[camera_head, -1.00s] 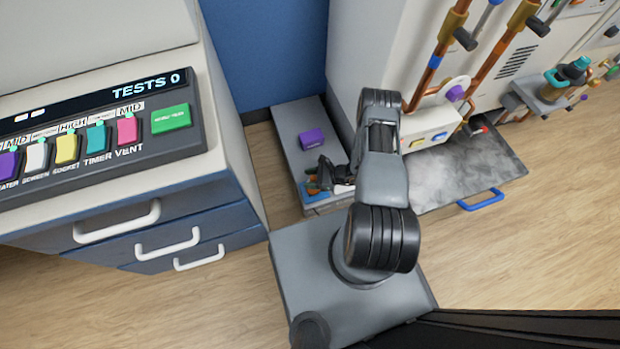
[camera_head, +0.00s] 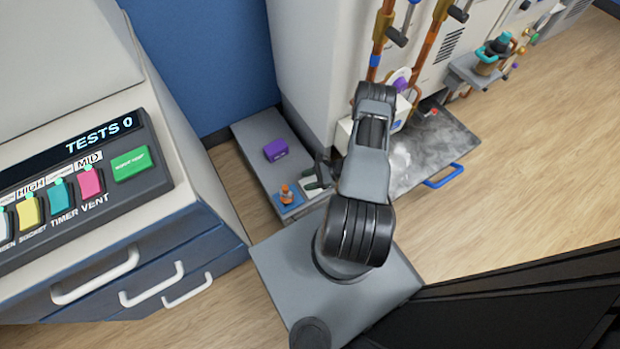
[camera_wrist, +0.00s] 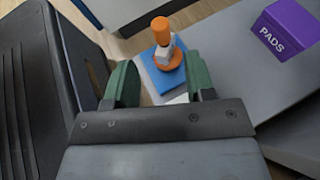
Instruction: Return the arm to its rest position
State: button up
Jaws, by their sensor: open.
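My arm rises from my base in the head view and is bent at the elbow, with the forearm reaching up and away. My gripper (camera_head: 318,174) is left of the forearm, over the low grey platform (camera_head: 244,131). In the wrist view my gripper (camera_wrist: 160,88) shows two green fingers spread apart with nothing between them. Beyond the fingers, an orange object with a white part (camera_wrist: 163,45) stands on a blue pad (camera_wrist: 172,76). The orange object also shows in the head view (camera_head: 287,193), left of my gripper and apart from it.
A purple PADS box (camera_head: 275,150) lies on the platform. A control desk (camera_head: 120,270) with coloured buttons stands at left. A white machine (camera_head: 310,60) with copper pipes stands behind my arm. A grey tray (camera_head: 440,140) with a blue handle juts out at right. Wooden floor at right is clear.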

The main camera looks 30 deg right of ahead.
jog(key=shift+s+d+r, duration=0.1)
jog(key=shift+d, duration=0.2)
dwell(0.4)
